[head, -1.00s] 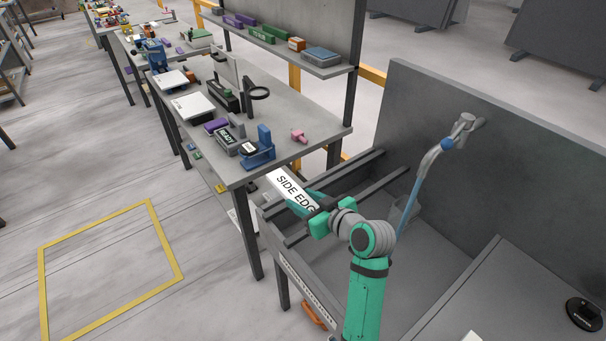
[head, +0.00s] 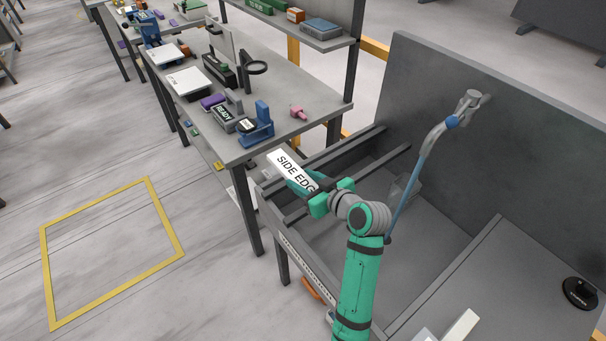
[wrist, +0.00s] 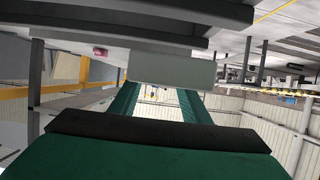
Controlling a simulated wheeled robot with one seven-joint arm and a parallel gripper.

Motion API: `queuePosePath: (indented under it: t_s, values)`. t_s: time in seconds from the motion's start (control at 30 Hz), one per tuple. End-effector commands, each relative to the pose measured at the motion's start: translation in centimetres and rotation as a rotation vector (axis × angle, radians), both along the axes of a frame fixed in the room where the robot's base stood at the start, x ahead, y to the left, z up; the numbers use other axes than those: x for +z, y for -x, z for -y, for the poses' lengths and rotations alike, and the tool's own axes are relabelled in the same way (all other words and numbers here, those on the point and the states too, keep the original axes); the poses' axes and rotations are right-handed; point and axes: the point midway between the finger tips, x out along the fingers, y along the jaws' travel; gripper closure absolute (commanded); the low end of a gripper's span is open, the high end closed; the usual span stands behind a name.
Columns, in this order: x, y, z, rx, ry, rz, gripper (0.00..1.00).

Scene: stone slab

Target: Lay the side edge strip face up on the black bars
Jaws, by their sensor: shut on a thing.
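The side edge strip (head: 284,163) is white with dark "SIDE EDG" lettering, the end of the word covered by my gripper. Its lettered face is turned up in the head view. My green gripper (head: 305,182) is shut on the strip near its right end. In the wrist view the strip (wrist: 173,69) shows as a grey-white edge across the green fingertips. The black bars (head: 380,169) span the grey sink-like basin. The strip is over or near their left ends; whether it touches them I cannot tell.
A grey workbench (head: 290,125) stands beyond the strip, with a blue fixture (head: 258,125) and a pink piece (head: 298,112). A blue-grey hose (head: 422,165) hangs at the basin's back wall. A grey slab top (head: 500,270) lies to the right.

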Motion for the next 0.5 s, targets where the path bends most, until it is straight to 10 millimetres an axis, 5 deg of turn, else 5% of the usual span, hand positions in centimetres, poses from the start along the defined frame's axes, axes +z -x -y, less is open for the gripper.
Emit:
queuePosePath:
  t_s: [0.5]
  values:
    - [-4.7,0.0,-0.1,0.001,-0.002,0.0,0.92]
